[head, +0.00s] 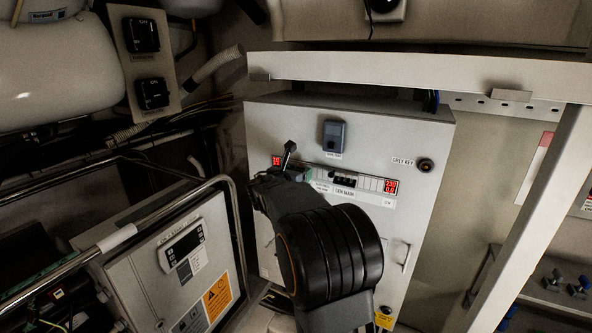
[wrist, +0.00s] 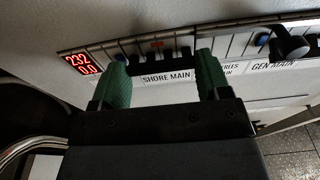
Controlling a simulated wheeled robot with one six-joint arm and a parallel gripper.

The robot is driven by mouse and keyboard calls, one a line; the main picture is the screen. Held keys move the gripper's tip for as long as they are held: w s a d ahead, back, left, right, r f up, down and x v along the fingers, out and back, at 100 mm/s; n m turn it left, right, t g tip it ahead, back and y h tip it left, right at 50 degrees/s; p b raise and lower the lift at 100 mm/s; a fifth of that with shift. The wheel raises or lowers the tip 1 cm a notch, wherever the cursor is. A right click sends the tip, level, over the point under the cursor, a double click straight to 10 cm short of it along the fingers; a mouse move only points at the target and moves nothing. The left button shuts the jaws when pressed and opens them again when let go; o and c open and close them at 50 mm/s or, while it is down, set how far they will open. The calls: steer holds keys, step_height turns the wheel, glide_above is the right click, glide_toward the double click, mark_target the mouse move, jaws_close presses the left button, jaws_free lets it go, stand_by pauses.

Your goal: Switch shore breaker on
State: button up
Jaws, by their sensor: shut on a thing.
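The shore main breaker's black toggle bar (wrist: 165,61) shows in the wrist view, above the "SHORE MAIN" label (wrist: 167,78). My gripper (wrist: 163,80) has one green fingertip at each end of this bar and is shut on it. A red mark (wrist: 157,44) shows just above the bar; I cannot tell the breaker's position from it. The red display (wrist: 79,64) to the left reads 232 and 0.0. In the head view my gripper (head: 280,175) is at the left part of the panel's breaker row, and my arm hides the shore breaker.
The "GEN MAIN" label (wrist: 273,65) and a black lever (wrist: 291,44) lie right of my gripper. The pale panel (head: 385,140) carries a grey key switch (head: 425,165). A metal rail (head: 225,185) and control box (head: 190,265) stand at left; a pale post (head: 535,215) stands at right.

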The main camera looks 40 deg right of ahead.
steer(key=o, duration=0.9)
steer(key=shift+o, duration=0.2)
steer(key=shift+a, duration=0.1)
steer(key=b+v, duration=0.2)
steer(key=v, duration=1.1)
steer(key=shift+s+a+b, duration=0.25)
steer(key=shift+a+b, duration=0.05)
steer(key=shift+c, duration=0.3)
